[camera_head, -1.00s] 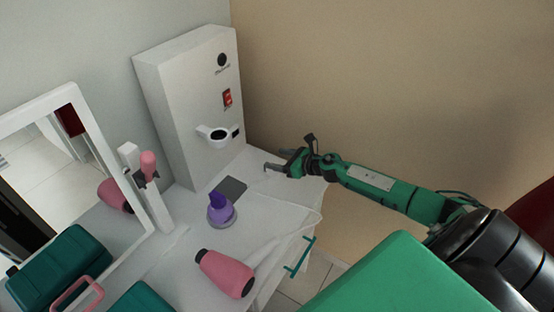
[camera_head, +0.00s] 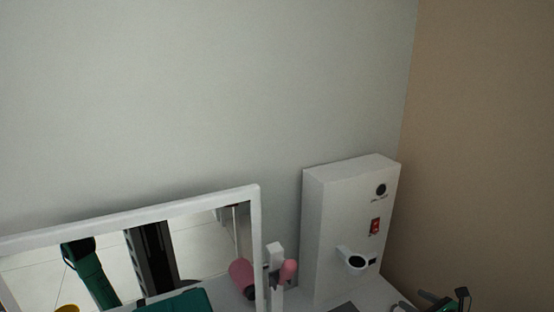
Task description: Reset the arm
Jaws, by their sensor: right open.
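My right gripper (camera_head: 432,301) shows only in part at the bottom right edge of the head view. It is open, with nothing seen between its fingers, and sits to the right of the white wall unit, over the white tabletop (camera_head: 372,296). The rest of the right arm is below the frame. My left gripper is not directly in view. A green arm part of mine (camera_head: 92,275) shows in the mirror.
The white unit (camera_head: 335,235) with a red switch (camera_head: 375,226) and a ring holder (camera_head: 353,260) stands at the back right. A framed mirror (camera_head: 256,225) is at left. Beside it is a white stand (camera_head: 276,285) with a pink item (camera_head: 288,271). The upper wall is bare.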

